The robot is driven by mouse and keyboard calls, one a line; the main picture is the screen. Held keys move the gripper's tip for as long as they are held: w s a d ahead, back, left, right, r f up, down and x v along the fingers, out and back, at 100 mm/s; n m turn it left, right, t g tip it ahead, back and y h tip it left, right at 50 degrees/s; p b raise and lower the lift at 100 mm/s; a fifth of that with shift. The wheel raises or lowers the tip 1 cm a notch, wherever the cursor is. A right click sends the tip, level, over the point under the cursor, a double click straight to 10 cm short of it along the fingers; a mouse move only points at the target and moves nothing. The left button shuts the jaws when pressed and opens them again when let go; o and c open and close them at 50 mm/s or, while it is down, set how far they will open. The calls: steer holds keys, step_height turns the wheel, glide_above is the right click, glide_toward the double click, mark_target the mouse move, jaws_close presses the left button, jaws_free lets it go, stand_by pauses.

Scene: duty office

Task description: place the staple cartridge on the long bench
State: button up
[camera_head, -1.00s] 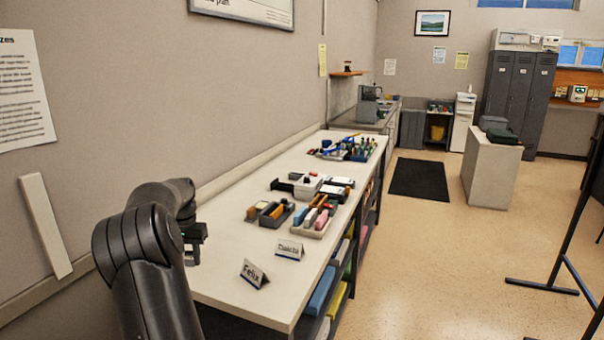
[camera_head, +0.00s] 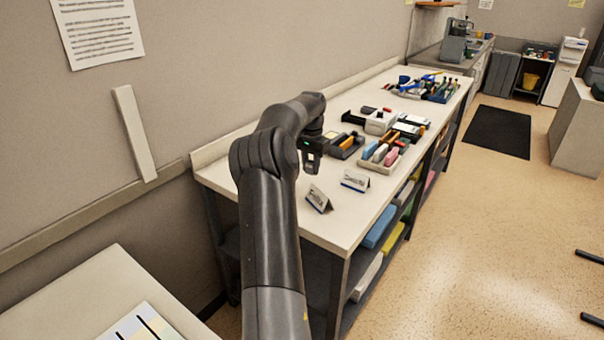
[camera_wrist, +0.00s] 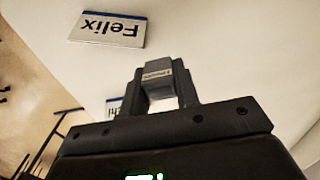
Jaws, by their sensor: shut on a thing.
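My gripper (camera_head: 312,165) is over the near end of the long bench (camera_head: 345,228), which has a pale top and dark shelves below. In the wrist view my gripper (camera_wrist: 161,88) is shut on a small grey block with a pale printed label, the staple cartridge (camera_wrist: 154,70). Its lower part is hidden by the fingers. The cartridge appears held above the bench top; the exact height is hard to tell. In the head view the cartridge is too small and dark to make out clearly.
A "Felix" name card (camera_head: 319,199) and a second name card (camera_head: 355,180) stand near the front edge. The near-left bench corner is bare.

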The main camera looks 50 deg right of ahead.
steer(key=w+f, duration=0.1)
steer(key=w, duration=0.1)
steer(key=w+f, duration=0.1)
steer(key=w, duration=0.1)
steer(key=w+a+f, duration=0.1)
steer(key=w, duration=0.1)
steer(key=shift+f, duration=2.3)
steer(key=shift+f, duration=0.15)
steer(key=o, duration=1)
steer(key=shift+c, duration=0.2)
